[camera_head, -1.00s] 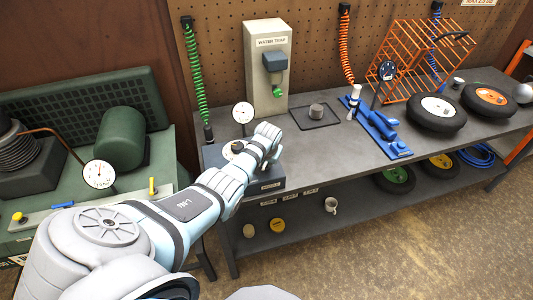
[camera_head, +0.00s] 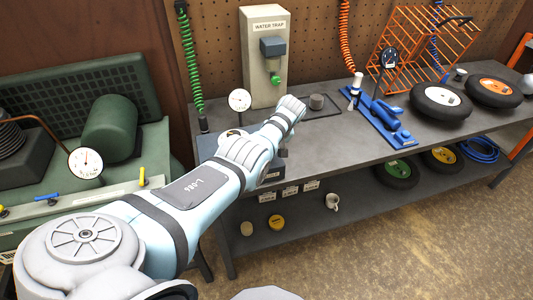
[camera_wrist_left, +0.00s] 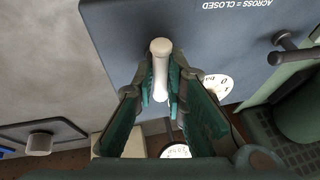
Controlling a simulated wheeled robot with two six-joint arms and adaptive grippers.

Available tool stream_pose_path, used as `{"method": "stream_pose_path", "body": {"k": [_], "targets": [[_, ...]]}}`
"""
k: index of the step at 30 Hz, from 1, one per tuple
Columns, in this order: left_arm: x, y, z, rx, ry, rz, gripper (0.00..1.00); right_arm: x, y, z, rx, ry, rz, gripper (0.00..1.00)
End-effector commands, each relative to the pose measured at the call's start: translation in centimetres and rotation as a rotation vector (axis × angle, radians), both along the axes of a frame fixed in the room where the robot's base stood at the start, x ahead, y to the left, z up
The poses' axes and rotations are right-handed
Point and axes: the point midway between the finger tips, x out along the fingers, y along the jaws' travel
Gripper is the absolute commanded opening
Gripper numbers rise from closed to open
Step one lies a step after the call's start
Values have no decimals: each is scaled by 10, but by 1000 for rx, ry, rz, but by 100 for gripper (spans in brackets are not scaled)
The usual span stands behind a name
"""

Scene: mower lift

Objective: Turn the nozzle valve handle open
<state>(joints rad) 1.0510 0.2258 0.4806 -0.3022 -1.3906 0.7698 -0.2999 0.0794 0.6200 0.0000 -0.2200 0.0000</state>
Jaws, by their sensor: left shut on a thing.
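A cream-white handle (camera_wrist_left: 160,62) stands out from a blue-grey box (camera_wrist_left: 225,50) in the left wrist view. The box face carries the upside-down lettering "ACROSS = CLOSED". My left gripper (camera_wrist_left: 160,88) is shut on the handle, with one green-padded finger along each side. The handle's rounded end shows beyond the fingertips. In the head view my left arm reaches over the bench and hides most of the box, the handle and the fingers. My right gripper is in neither view.
A round gauge (camera_head: 239,100) and the water trap panel (camera_head: 265,55) stand behind the arm. A dark bar (camera_wrist_left: 297,52) juts out beside the box in the wrist view.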

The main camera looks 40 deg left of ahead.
Motion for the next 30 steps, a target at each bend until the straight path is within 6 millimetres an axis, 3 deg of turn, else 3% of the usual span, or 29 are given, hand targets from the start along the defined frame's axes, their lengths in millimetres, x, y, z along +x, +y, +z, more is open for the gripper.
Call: {"method": "stream_pose_path", "body": {"k": [14,15,18,30], "targets": [[-1,1,0,2,4,18,0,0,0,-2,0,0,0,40],[-1,1,0,2,4,18,15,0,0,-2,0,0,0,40],[-1,1,0,1,4,17,31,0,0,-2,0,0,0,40],[1,-3,6,0,1,13,31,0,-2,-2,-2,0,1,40]]}}
